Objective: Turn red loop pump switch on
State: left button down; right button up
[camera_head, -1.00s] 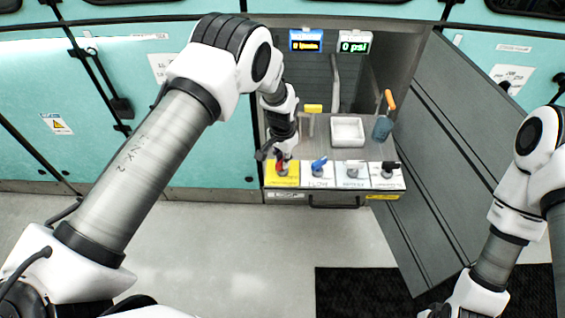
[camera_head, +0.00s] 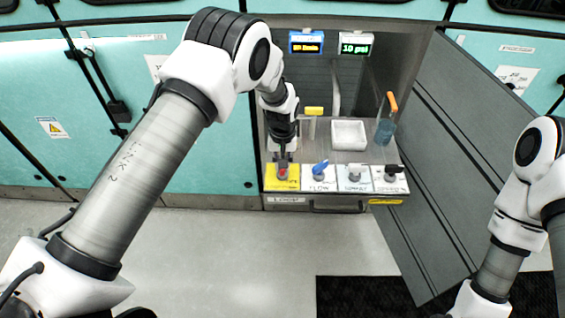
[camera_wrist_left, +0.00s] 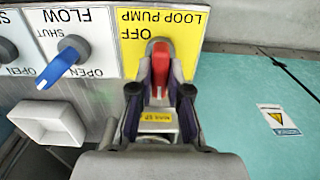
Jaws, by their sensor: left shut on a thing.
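The red loop pump switch (camera_head: 283,174) is a small red handle on the yellow panel (camera_head: 293,184), at the left end of the front row of controls. My left gripper (camera_head: 283,158) reaches down onto it from above. In the left wrist view, the fingers (camera_wrist_left: 160,95) are shut on the red switch (camera_wrist_left: 160,62), one on each side. The yellow panel (camera_wrist_left: 190,22) reads LOOP PUMP and OFF, upside down; a label between the fingers is partly hidden. My right arm shows at the right, but its gripper is out of frame.
A blue flow switch (camera_head: 320,167) is just right of the yellow panel, with two more knobs beyond. A white tray (camera_head: 349,121) and an orange-handled tool (camera_head: 386,120) stand behind. A grey open door (camera_head: 450,150) flanks the right. The right display (camera_head: 356,44) reads 10 psi.

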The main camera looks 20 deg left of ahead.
pick_arm(q)
jog(key=shift+w+r, duration=0.1)
dwell(0.3)
jog(key=c, duration=1.1)
grip_release()
jog(key=shift+c, duration=0.2)
notch_tip(320, 180, up, 12)
jog(key=shift+r, duration=0.1)
